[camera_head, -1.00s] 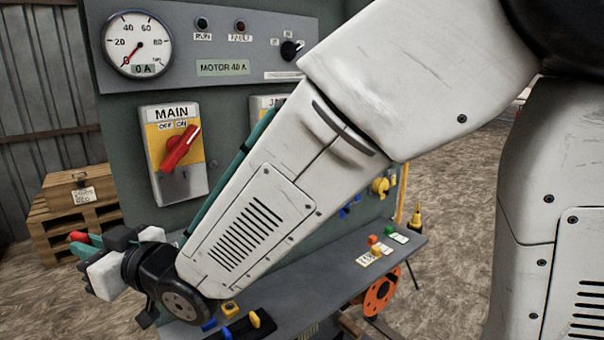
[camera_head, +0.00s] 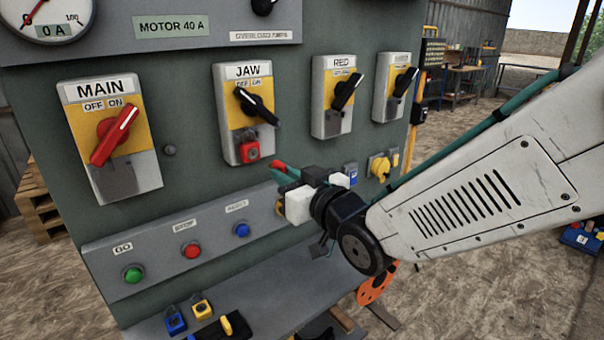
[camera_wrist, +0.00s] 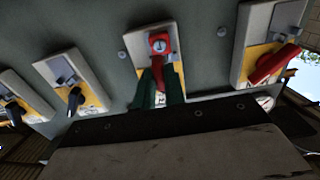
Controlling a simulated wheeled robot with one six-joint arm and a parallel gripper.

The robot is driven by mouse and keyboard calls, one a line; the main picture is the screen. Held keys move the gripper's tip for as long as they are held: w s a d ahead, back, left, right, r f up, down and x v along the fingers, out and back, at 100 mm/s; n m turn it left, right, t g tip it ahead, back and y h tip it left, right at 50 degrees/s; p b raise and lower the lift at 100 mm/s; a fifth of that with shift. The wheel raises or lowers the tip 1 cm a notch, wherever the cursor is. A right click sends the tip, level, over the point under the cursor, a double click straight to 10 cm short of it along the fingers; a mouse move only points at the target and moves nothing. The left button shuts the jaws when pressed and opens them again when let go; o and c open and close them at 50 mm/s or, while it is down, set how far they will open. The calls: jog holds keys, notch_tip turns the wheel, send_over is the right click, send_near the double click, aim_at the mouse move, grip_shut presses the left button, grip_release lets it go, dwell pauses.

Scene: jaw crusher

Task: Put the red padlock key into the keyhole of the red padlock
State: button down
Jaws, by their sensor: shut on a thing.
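The red padlock (camera_head: 250,151) hangs at the bottom of the grey and yellow JAW switch plate. It also shows in the wrist view (camera_wrist: 160,43), with a pale keyhole spot on its face. My gripper (camera_head: 286,173) is in front of the panel, just right of and below the padlock in the head view. Its green fingers (camera_wrist: 160,86) are shut on the red key (camera_head: 278,166), whose red part shows between and above the fingers in the wrist view. The key's tip is hard to make out, and I cannot tell whether it touches the padlock.
The MAIN switch (camera_head: 115,138) has a red handle; the JAW handle (camera_head: 256,105) is black. Push buttons line the sloped console (camera_head: 165,248) below. Blue and yellow padlocks (camera_head: 190,314) lie on the shelf.

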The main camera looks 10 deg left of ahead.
aim_at(271, 166)
jog(key=shift+d, duration=0.1)
jog(key=shift+x, duration=2.75)
jog(key=shift+w, duration=0.15)
jog(key=shift+w+a, duration=0.2)
jog(key=shift+a, duration=0.25)
jog(key=shift+w+a, duration=0.4)
jog(key=shift+a, duration=0.05)
jog(key=c, duration=1.4)
grip_release()
jog(key=shift+s, duration=0.1)
